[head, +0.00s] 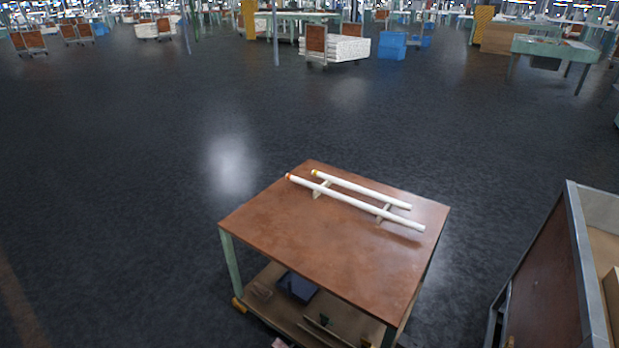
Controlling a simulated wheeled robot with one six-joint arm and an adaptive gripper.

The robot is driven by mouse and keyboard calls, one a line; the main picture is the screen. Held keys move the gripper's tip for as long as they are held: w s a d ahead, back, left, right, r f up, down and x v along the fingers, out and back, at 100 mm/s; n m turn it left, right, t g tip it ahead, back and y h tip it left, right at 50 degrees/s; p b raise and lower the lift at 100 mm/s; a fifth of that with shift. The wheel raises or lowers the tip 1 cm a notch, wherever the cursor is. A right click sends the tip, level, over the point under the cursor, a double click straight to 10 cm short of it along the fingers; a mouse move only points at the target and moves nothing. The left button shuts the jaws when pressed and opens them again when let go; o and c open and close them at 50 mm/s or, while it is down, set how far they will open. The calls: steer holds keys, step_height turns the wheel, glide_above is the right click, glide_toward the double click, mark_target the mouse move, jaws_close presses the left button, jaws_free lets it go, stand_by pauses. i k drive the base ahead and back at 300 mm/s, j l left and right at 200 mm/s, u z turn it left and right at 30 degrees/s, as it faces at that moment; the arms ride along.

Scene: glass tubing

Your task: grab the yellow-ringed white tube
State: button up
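The yellow-ringed white tube (360,189) lies on supports on a brown-topped cart (290,246). Its yellow ring (315,173) is at its left, far end. A second white tube (355,203) with an orange-red ring at its left end lies beside it, nearer to me and roughly parallel. A gap separates the two tubes. Both rest across two small pale supports (322,188), one near each end. My gripper is not in view.
The cart's front half is bare. Its lower shelf holds a dark blue box (296,286) and small items. A metal-edged bin or cart (545,285) stands at the right. Dark open floor (120,170) surrounds the cart; tables, trolleys and blue crates (392,45) stand far behind.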

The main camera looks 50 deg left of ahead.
mark_target(400, 204)
steer(key=j+u, duration=0.2)
steer(key=j, duration=1.35)
steer(key=j+u, duration=0.2)
steer(key=j, duration=1.4)
steer(key=i, duration=0.2)
